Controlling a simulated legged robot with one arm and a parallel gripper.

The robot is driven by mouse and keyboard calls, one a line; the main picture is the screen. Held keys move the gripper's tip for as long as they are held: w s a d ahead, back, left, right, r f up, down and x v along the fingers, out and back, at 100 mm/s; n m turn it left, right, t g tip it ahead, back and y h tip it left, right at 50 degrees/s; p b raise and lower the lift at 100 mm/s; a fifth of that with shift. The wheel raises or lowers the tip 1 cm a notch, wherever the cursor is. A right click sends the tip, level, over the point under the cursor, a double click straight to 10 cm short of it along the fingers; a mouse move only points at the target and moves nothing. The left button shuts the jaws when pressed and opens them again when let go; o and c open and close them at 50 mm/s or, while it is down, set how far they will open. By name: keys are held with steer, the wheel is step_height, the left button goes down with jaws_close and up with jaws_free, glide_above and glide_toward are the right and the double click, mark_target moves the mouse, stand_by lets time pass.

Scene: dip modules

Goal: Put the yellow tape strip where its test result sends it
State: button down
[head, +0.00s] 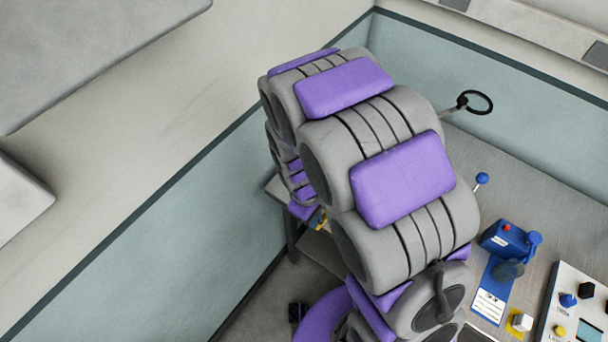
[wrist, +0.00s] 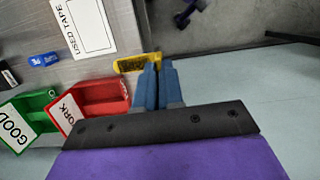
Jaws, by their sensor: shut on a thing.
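The yellow tape strip (wrist: 130,64) shows in the wrist view at the tips of my blue fingers. My gripper (wrist: 158,68) is shut on it, and the strip sticks out to the left. The strip is over or near the table edge; its height is unclear. To the left are a red bin (wrist: 103,90), its label partly hidden and ending in "ORK", and a green bin (wrist: 36,102) labelled "GOOD". A white card marked "USED TAPE" (wrist: 87,32) lies on the table above the red bin. In the head view my arm hides most of the gripper area.
A blue device with a lever (head: 503,239) and a white panel with knobs (head: 570,305) stand on the grey table (head: 560,195) at right in the head view. A small blue block (wrist: 43,60) lies left of the card.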

steer(key=w+a, duration=0.1)
steer(key=w, duration=0.4)
steer(key=w+a+f+b, duration=0.1)
steer(key=w, duration=0.4)
steer(key=w+a, duration=0.1)
steer(key=w, duration=0.4)
steer(key=shift+a+f, duration=0.15)
steer(key=shift+f, duration=0.15)
steer(key=shift+w+f+b, duration=0.1)
steer(key=shift+f+b, duration=0.55)
steer(key=shift+f, duration=1.1)
steer(key=c, duration=1.3)
jaws_free()
